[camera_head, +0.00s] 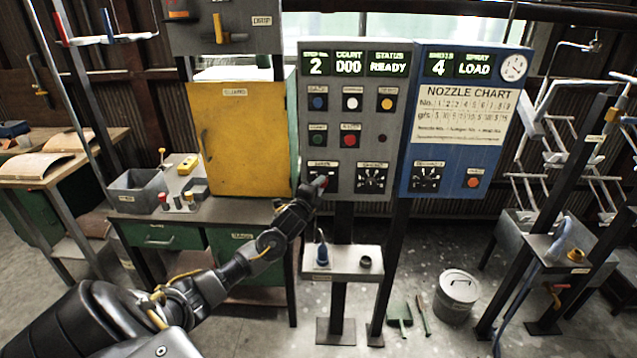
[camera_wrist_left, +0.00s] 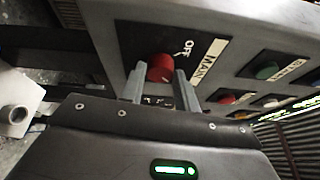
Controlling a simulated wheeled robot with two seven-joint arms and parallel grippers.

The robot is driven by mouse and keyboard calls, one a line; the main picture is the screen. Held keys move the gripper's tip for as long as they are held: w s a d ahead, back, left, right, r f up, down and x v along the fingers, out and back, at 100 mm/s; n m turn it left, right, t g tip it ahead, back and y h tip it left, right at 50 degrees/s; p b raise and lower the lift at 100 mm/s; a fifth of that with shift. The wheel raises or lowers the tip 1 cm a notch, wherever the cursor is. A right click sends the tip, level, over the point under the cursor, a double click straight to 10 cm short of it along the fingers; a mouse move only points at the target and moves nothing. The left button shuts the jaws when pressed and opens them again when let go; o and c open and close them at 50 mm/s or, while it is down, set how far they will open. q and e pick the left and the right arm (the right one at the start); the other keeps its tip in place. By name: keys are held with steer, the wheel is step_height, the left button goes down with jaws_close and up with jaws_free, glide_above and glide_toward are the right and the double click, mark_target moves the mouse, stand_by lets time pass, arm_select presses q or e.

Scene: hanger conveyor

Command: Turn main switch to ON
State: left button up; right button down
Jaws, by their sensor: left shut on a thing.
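The main switch is a red knob (camera_wrist_left: 160,68) on a black plate with the label MAIN (camera_wrist_left: 208,62) beside it and the word OFF printed at its edge. In the head view the red knob (camera_head: 321,182) sits at the lower left of the grey control panel (camera_head: 345,160). My left gripper (camera_wrist_left: 161,84) is at the knob, with one finger on each side, shut on it. In the head view my left gripper (camera_head: 310,190) reaches the panel and partly covers the switch. The knob's pointer is hard to make out. My right gripper is not in view.
A blue panel (camera_head: 408,160) with a dial and an orange button stands right of the grey panel. Coloured buttons (camera_head: 350,135) sit above the switch. A small shelf (camera_head: 343,268) holding a blue-handled item is below. A yellow cabinet (camera_head: 243,140) stands left.

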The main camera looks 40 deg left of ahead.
arm_select(q)
steer(key=shift+r+m+g+p, duration=0.15)
steer(key=shift+m+g+p, duration=0.2)
steer(key=shift+m, duration=0.25)
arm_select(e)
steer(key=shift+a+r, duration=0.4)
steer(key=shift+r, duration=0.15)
arm_select(q)
steer(key=o, duration=1)
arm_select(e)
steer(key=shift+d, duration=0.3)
arm_select(q)
steer(key=b+v, duration=0.2)
steer(key=v, duration=0.8)
steer(key=shift+s+d+b, duration=0.1)
steer(key=shift+s+b, duration=0.25)
steer(key=shift+s, duration=0.05)
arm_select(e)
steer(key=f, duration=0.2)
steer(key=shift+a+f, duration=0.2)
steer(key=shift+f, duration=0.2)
